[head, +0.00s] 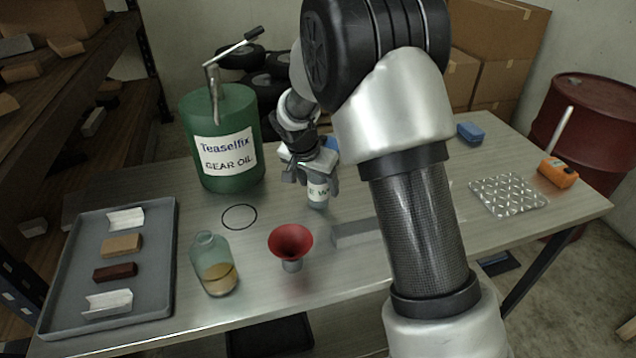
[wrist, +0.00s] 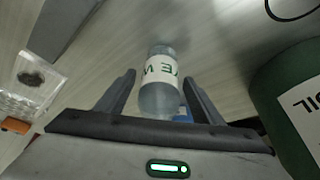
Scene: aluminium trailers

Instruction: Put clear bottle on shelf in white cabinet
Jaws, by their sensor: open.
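A small clear, bluish bottle (head: 318,192) with a white label and green lettering stands on the table, right of the green drum. My gripper (head: 312,180) is over it with the jaws open. In the wrist view the bottle (wrist: 158,98) is between the two spread fingers (wrist: 159,79), with a gap visible on each side. Another see-through bottle (head: 214,264) with amber liquid in its lower part stands nearer the front edge. No white cabinet or shelf in one can be made out in either view.
The green gear oil drum (head: 208,166) stands close left of my gripper. A red funnel (head: 291,243) and a grey bar (head: 356,232) are in front. A grey tray (head: 62,250) holds several blocks at left. An orange device (head: 558,172) and a clear dimpled sheet (head: 507,194) lie at right.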

